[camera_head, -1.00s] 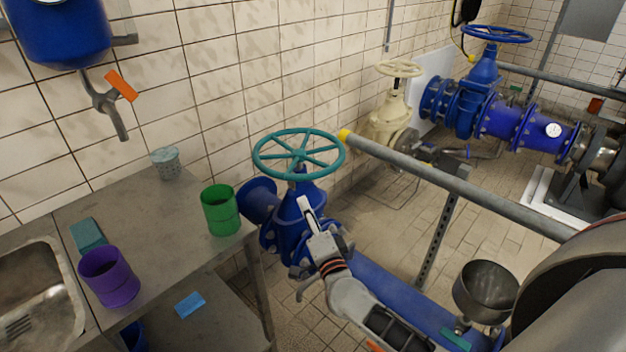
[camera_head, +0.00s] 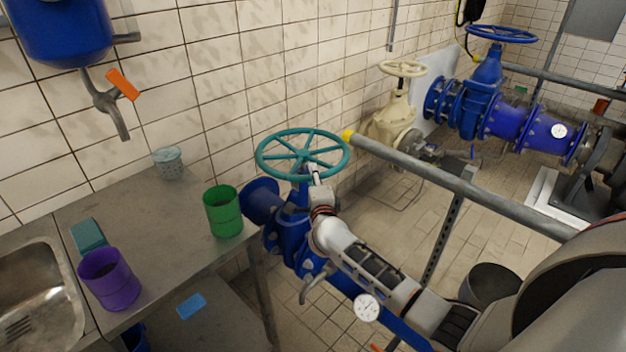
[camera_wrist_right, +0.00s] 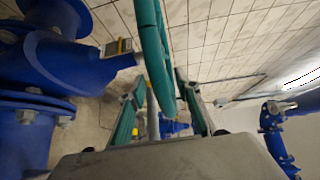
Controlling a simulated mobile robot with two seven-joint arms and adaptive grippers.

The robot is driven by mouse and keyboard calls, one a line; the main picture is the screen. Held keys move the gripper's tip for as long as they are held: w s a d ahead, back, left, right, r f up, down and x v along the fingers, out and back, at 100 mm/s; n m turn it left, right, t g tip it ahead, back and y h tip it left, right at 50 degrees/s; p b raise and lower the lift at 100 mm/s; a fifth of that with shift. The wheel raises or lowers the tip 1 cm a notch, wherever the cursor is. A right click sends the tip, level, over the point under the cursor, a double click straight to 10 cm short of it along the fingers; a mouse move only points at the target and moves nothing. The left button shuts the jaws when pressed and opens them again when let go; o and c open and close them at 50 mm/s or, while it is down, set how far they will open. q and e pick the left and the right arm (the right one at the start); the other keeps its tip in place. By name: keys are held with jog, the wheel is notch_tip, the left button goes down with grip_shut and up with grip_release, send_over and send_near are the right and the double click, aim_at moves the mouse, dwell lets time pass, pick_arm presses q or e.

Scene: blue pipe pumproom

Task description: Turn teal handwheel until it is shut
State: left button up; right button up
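The teal handwheel (camera_head: 303,131) sits on top of a blue valve (camera_head: 287,232), in front of the tiled wall. My right gripper (camera_head: 316,172) is at the near side of the wheel, just under its rim. In the right wrist view, the two fingers with teal pads are spread (camera_wrist_right: 161,82), and the teal rim (camera_wrist_right: 152,45) runs down between them. A gap shows beside the rim, so the fingers do not look closed on it. The fingertips are partly hidden by the wheel in the head view. My left gripper is not in view.
A grey pipe rail (camera_head: 450,181) with a yellow end passes close to the wheel's right. A metal counter (camera_head: 150,230) at left holds a green cup (camera_head: 223,212) and a purple cup (camera_head: 109,279). A cream valve (camera_head: 396,115) stands behind the rail.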

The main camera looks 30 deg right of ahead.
aim_at(291, 179)
jog(key=shift+w, duration=0.15)
grip_shut()
jog(key=shift+w+a+m+g+h, duration=0.2)
jog(key=shift+a+m+h, duration=0.2)
jog(key=shift+a+h, duration=0.15)
jog(key=shift+w+a+m+g+h, duration=0.15)
jog(key=shift+a+m+g+h, duration=0.05)
jog(key=shift+a+m+h, duration=0.3)
jog(key=a+h+b, duration=0.1)
jog(key=w+m+g+h+b, duration=0.1)
jog(key=a+m+g+h+b, duration=0.1)
jog(key=shift+w+a+f, duration=0.2)
jog(key=shift+a+f, duration=0.05)
jog(key=shift+a, duration=0.05)
jog(key=shift+w+a+m+h+b, duration=0.1)
jog(key=shift+a+m+h+b, duration=0.15)
jog(key=shift+b, duration=0.2)
jog(key=shift+w+a+r+g, duration=0.1)
jog(key=shift+g, duration=0.2)
jog(key=shift+r+h, duration=0.25)
jog(key=shift+h, duration=0.05)
